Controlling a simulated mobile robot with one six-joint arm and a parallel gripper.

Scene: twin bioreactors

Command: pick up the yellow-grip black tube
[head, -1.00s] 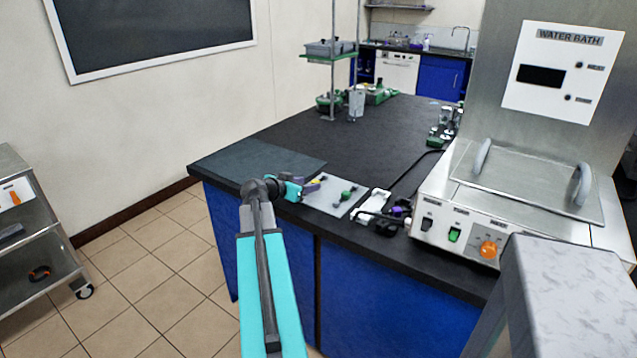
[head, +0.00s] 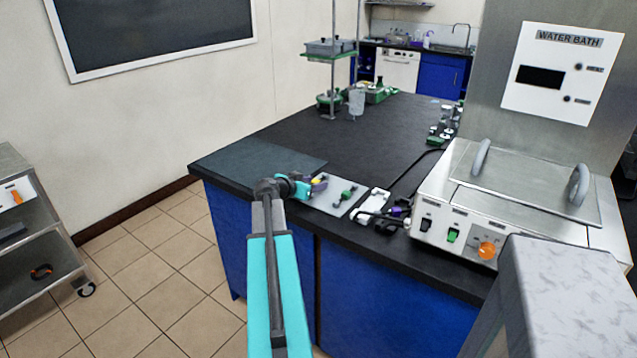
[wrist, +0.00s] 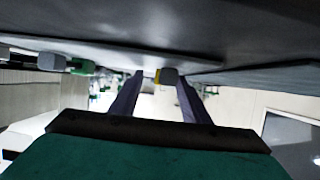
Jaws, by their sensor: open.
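The yellow-grip tube (head: 319,183) lies at the left part of a light grey mat (head: 325,208) near the bench's front edge. In the head view my wrist hides part of it. In the wrist view its yellow band and grey end (wrist: 167,76) show between and beyond my fingertips. My gripper (wrist: 158,88) is open, its two dark fingers apart with nothing visibly held. In the head view my gripper (head: 308,186) is low over the mat's left side, beside the tube; contact cannot be told.
A green-grip piece (head: 347,194) lies on the mat, right of the tube. A white holder (head: 371,203) and the water bath (head: 490,215) stand further right. A dark teal mat (head: 250,160) leaves clear bench on the left.

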